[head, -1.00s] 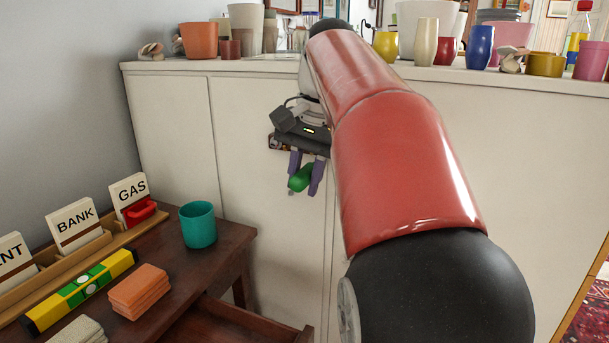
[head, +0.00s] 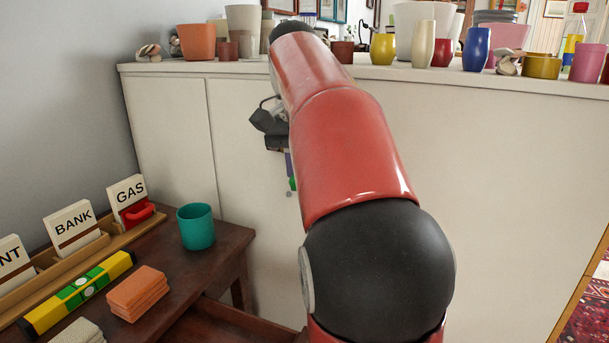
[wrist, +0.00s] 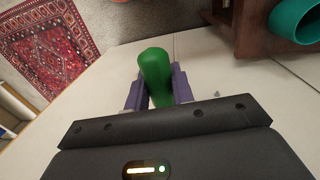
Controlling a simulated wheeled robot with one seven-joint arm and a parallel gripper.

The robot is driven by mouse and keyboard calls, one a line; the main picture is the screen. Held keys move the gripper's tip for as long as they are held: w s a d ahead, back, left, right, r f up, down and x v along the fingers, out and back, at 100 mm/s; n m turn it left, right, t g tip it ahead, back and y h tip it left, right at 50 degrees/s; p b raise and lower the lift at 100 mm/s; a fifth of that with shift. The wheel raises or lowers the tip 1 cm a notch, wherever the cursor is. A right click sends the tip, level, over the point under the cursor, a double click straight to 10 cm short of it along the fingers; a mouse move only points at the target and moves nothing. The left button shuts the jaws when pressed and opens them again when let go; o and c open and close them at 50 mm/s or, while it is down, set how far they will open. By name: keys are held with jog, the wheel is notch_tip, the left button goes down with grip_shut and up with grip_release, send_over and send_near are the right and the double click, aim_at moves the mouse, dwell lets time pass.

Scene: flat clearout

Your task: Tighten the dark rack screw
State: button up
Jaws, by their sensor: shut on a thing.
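My gripper (wrist: 156,90) is shut on a green object (wrist: 154,66) with a rounded end, held between its purple fingers in the wrist view. In the head view my red arm hides most of the gripper, and only a sliver of the green object (head: 292,183) shows in front of the pale cabinet front. I cannot make out the dark rack screw or the rack in either view.
A dark wooden table (head: 222,245) at the lower left bears a teal cup (head: 195,228), orange sponges (head: 138,292), a yellow-green level (head: 78,292) and a card rack (head: 60,262). Several pots and vases line the white cabinet top (head: 340,72). A patterned rug (wrist: 52,45) lies on the floor.

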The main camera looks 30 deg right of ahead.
jog(key=shift+g, duration=0.3)
jog(key=shift+s+a, duration=0.1)
jog(key=shift+a, duration=0.05)
jog(key=shift+s+a, duration=0.25)
jog(key=shift+a, duration=0.1)
jog(key=shift+s+a, duration=0.1)
dwell(0.5)
jog(key=shift+s+a, duration=0.1)
jog(key=shift+a, duration=0.1)
dwell(0.3)
jog(key=shift+s+a+b, duration=0.2)
jog(key=shift+s+a, duration=0.4)
jog(key=shift+a, duration=0.2)
jog(key=shift+s+a+b, duration=0.2)
jog(key=shift+s+a, duration=0.35)
jog(key=shift+a, duration=0.25)
jog(key=shift+f, duration=0.1)
